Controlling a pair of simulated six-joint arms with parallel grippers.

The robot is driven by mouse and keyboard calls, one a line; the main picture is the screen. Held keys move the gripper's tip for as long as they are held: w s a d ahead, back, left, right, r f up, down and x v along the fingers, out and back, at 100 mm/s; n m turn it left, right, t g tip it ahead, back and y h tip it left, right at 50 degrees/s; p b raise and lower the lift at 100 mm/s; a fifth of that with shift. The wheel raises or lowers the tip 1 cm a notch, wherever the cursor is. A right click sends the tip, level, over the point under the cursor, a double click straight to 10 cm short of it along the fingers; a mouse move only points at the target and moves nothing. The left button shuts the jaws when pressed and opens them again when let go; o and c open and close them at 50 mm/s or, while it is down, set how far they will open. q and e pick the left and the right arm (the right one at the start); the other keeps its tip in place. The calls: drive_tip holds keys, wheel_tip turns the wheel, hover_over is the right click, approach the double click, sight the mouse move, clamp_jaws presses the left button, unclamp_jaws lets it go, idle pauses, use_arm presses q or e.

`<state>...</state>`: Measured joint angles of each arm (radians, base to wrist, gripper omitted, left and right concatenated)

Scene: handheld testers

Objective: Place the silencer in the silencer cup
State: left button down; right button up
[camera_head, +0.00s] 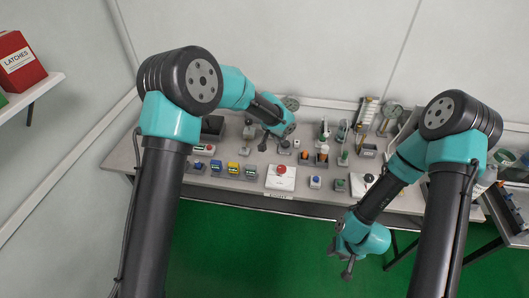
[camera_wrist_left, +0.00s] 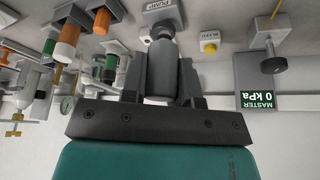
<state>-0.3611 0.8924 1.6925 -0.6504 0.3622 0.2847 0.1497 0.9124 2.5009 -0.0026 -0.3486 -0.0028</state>
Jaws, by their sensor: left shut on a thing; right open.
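My left gripper (camera_wrist_left: 162,62) is shut on a grey cylinder (camera_wrist_left: 161,78), which looks like the silencer, held between its two dark fingers in the left wrist view. The cylinder's far end overlaps a dark round fitting on the block labelled PUMP (camera_wrist_left: 162,12); I cannot tell if they touch. In the head view the left gripper (camera_head: 264,144) is over the middle of the bench, and its fingers are small there. I cannot make out which item is the silencer cup. My right gripper (camera_head: 346,268) is open and empty, low in front of the bench over the green floor.
The bench (camera_head: 228,180) carries a red-button box (camera_head: 281,177), several small blocks along its front, and bottles and gauges behind. In the left wrist view, orange and green vials (camera_wrist_left: 68,40) stand left, a yellow-button box (camera_wrist_left: 210,45) and the MASTER gauge (camera_wrist_left: 256,82) right.

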use_arm(q)
drive_tip(key=shift+f, duration=0.1)
drive_tip(key=shift+f, duration=0.1)
drive_tip(key=shift+f, duration=2.85)
drive_tip(key=shift+f, duration=2.05)
drive_tip(key=shift+f, duration=0.15)
drive_tip(key=c, duration=0.9)
unclamp_jaws()
